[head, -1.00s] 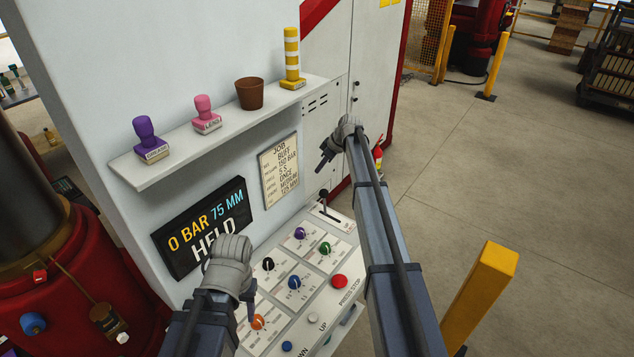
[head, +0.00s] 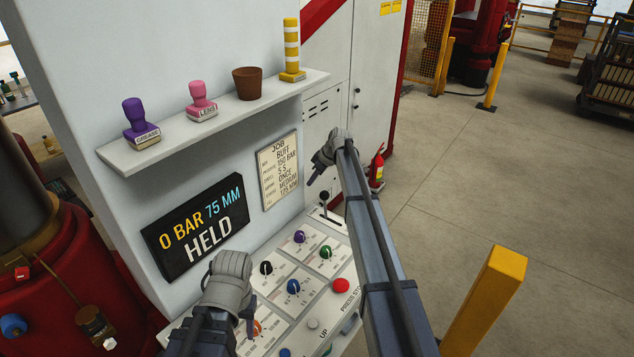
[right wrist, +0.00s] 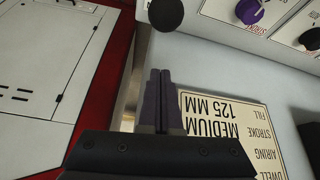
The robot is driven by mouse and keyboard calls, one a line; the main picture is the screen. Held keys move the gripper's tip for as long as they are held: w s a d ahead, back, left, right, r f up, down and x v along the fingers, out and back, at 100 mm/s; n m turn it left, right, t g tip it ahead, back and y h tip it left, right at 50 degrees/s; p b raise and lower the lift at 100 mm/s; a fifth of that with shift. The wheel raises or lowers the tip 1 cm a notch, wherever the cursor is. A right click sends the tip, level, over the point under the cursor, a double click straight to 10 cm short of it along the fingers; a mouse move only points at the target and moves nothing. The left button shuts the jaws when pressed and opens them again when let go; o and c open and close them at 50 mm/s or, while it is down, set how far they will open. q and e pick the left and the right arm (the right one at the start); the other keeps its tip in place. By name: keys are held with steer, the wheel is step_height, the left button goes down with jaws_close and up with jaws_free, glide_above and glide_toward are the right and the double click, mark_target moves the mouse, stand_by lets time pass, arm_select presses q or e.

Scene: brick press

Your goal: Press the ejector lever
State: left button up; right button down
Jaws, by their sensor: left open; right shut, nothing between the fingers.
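The lever (head: 324,199) has a black ball knob and stands upright in a slotted white plate at the far end of the control panel (head: 276,309). A black ball, apparently its knob (right wrist: 166,12), shows at the top edge of the right wrist view. My right gripper (head: 311,180) is shut and empty, just above and left of the lever in the head view. Its dark fingers (right wrist: 159,80) point toward the ball, apart from it in the picture. My left gripper (head: 249,328) is open over the near part of the panel, its fingers partly hidden.
The panel carries several coloured knobs and a red stop button (head: 341,285). Above it are a display (head: 196,226) reading 0 BAR 75 MM HELD, a job card (head: 278,171) and a shelf (head: 180,136) with stamps and a brown pot. A yellow post (head: 487,300) stands at right.

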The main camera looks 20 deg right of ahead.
arm_select(q)
step_height(320, 180, down, 3)
steer(key=shift+r+b, duration=0.1)
steer(key=shift+b, duration=0.8)
arm_select(e)
steer(key=s+d+f, duration=0.1)
steer(key=d+f, duration=0.1)
steer(key=f, duration=0.1)
steer(key=shift+s, duration=0.4)
